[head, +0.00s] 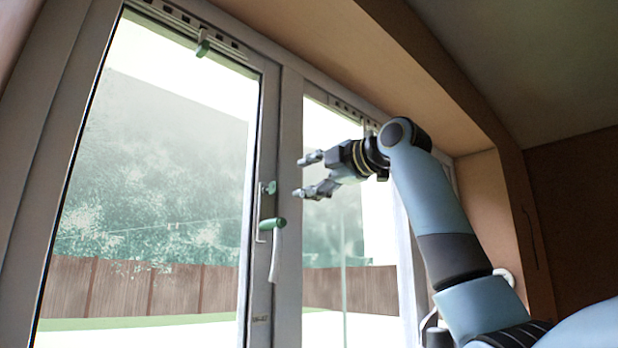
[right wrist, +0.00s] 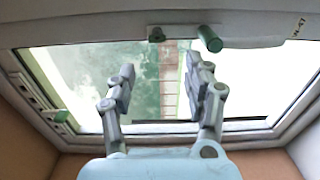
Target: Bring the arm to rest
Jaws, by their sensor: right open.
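My right arm (head: 428,190) reaches up from the lower right in the head view and bends left at its top joint. My right gripper (head: 308,174) is open and empty in front of the window, with its fingers pointing left towards the window's middle post. The open fingers also show in the right wrist view (right wrist: 158,85), with nothing between them. The window handle (head: 272,240), with a green grip, hangs on the sash to the left of and below the fingertips, apart from them. The green grip shows in the right wrist view (right wrist: 210,38). My left gripper is not in view.
The window's left sash (head: 262,120) looks closed. A small green-tipped catch (head: 203,47) sits at its top. A brown lintel (head: 310,35) runs above, and a brown side wall (head: 500,220) stands right of the arm. A fence (head: 140,288) shows outside through the glass.

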